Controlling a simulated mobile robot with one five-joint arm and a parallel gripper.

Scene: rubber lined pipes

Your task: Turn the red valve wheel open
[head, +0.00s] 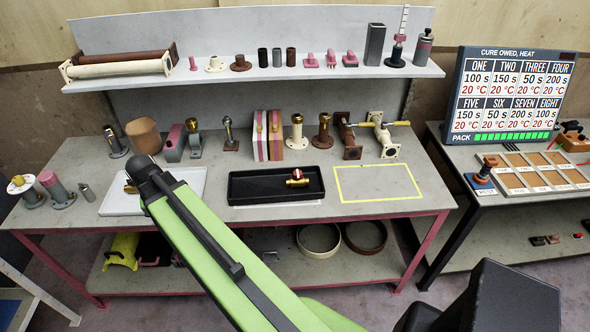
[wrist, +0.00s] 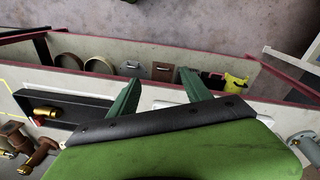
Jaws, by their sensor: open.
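A small brass fitting (head: 296,182) with a red part (head: 297,174) lies in the black tray (head: 250,198) on the bench. The red part may be the valve wheel, but it is too small to tell its shape or setting. In the wrist view the brass piece (wrist: 47,112) and red part (wrist: 38,121) show at the left, by the tray (wrist: 70,103). My gripper (wrist: 160,77) has its two green fingers apart with nothing between them. It is to the side of the black tray, over the white tray. In the head view my arm hides the fingers.
A white tray (head: 113,203) lies left of the black one. A yellow outlined area (head: 375,199) on the right is empty. Pipe pieces, including a cream flanged one (head: 296,132), stand along the back. A screen (head: 512,92) stands on the right table.

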